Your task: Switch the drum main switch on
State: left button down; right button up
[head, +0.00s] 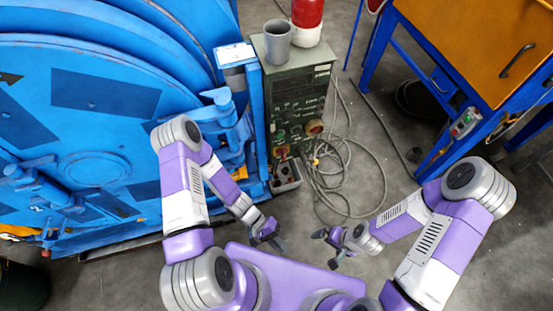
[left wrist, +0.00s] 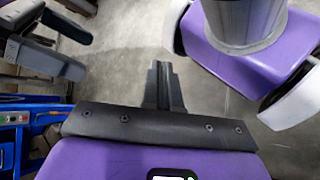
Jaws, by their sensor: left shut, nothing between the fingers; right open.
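A green control cabinet (head: 298,105) stands beside the blue drum machine (head: 100,110), with several small knobs and sockets on its front. A small switch box with red and green buttons (head: 465,122) sits on the blue frame at the right. I cannot tell which control is the drum main switch, or its position. My left gripper (head: 278,243) is shut and empty, low in front of the cabinet and apart from it. Its closed fingers show in the left wrist view (left wrist: 164,85). My right gripper (head: 326,249) is open and empty, to the right of the left one.
A grey cup (head: 278,42) and a red and white container (head: 306,22) stand on the cabinet. Loose cables (head: 340,165) lie on the floor to its right. An orange cabinet (head: 490,45) on a blue frame stands at the right.

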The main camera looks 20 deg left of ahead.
pick_arm(q)
jog(key=w+r+n+t+h+p, duration=0.1)
jog(key=w+n+t+h, duration=0.2)
jog(key=w+t, duration=0.25)
jog(key=w+r+n+t+h, duration=0.2)
jog(key=w+n+t, duration=0.1)
jog(key=w+t, duration=0.25)
jog(key=w+a+f+n+t+y, duration=0.1)
jog(key=w+a+n+t+y, duration=0.2)
jog(key=a, duration=0.4)
jog(key=w+a+f+n+t+y+p, duration=0.1)
jog(key=w+a+f+n+t+y, duration=0.1)
jog(key=w+a+t+y, duration=0.3)
jog(key=a+n+t+y, duration=0.1)
jog(key=a+t+y, duration=0.1)
jog(key=a+y, duration=0.1)
jog(key=shift+w+a+f+t, duration=0.25)
jog(key=shift+a+t, duration=0.05)
